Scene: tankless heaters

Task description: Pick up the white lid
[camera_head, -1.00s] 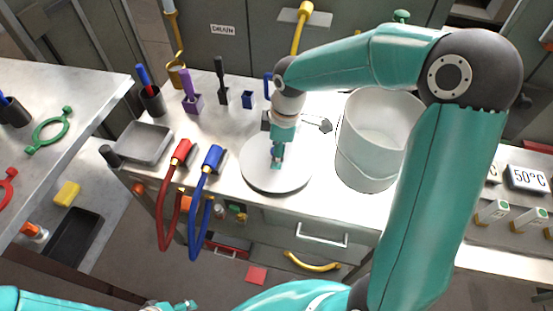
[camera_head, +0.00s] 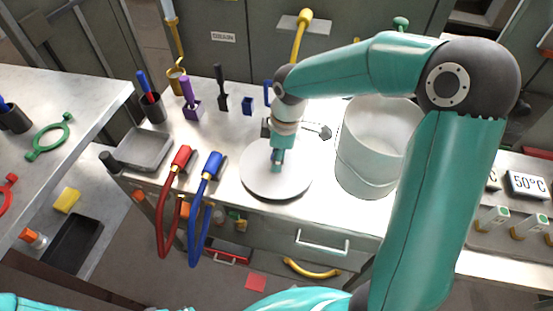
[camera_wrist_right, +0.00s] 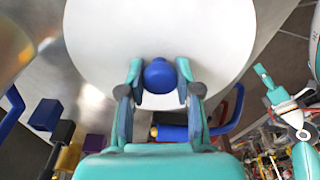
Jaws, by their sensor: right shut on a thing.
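The white lid (camera_head: 292,184) is a flat round disc on the metal bench, left of the white bucket. My right gripper (camera_head: 277,164) points down onto its middle. In the right wrist view, the right gripper (camera_wrist_right: 160,88) is shut on the lid's round blue knob (camera_wrist_right: 160,72), one finger on each side. The white lid (camera_wrist_right: 160,25) fills the top of that view. I cannot tell whether it has left the bench surface. A bit of my left arm shows at the bottom left of the head view; what looks like my left gripper (camera_wrist_right: 283,98) shows small in the right wrist view, its opening unclear.
The white bucket (camera_head: 355,165) stands open close right of the lid. Red (camera_head: 165,215) and blue (camera_head: 195,228) hoses hang over the front edge to the left. A grey tray (camera_head: 145,148) and several small holders with tools stand at the left and back.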

